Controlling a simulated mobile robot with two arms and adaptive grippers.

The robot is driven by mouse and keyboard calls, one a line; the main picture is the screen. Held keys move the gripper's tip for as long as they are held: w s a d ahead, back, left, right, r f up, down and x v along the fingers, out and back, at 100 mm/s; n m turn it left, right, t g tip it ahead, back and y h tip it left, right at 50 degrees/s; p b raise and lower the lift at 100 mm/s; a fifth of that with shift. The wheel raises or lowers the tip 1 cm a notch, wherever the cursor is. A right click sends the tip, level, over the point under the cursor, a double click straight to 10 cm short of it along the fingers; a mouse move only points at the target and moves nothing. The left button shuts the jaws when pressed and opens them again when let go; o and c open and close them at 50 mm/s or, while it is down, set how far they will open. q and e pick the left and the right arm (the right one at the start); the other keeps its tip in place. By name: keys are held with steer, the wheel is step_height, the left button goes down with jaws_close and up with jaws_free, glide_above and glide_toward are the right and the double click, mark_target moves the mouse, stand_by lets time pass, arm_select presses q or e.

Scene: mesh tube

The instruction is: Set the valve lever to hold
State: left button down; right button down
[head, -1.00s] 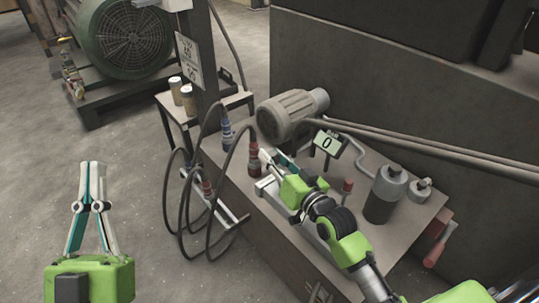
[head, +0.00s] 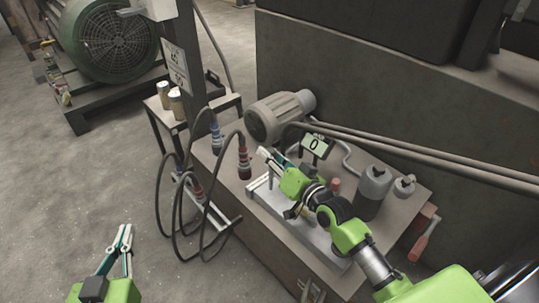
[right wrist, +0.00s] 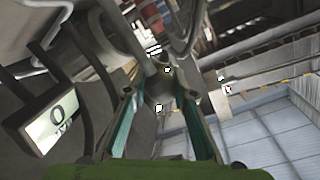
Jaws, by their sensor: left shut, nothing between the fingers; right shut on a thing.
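My right gripper (head: 268,156) is over the bench in the head view, beside the display and just right of a red-collared hose coupling. In the right wrist view its fingers (right wrist: 162,98) close around a grey part (right wrist: 158,85); I cannot tell if this is the valve lever. A red-handled lever (head: 424,240) hangs at the bench's right side, apart from both grippers. A small red handle (head: 335,185) stands behind my right arm. The display (head: 315,146) reads 0 and also shows in the right wrist view (right wrist: 55,122). My left gripper (head: 124,236) is shut and empty above the floor.
Black hoses (head: 172,205) loop off the bench's left side. A grey motor (head: 280,115) sits at the back, with pipes (head: 400,148) running right. Dark cylinders (head: 373,190) stand at the right. The floor (head: 75,185) at left is clear.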

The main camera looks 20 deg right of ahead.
steer(key=shift+r, duration=0.1)
steer(key=c, duration=1.7)
jaws_free()
steer(key=shift+s+d, duration=0.1)
steer(key=shift+s, duration=0.2)
steer(key=v, duration=1.1)
steer(key=shift+s, duration=0.2)
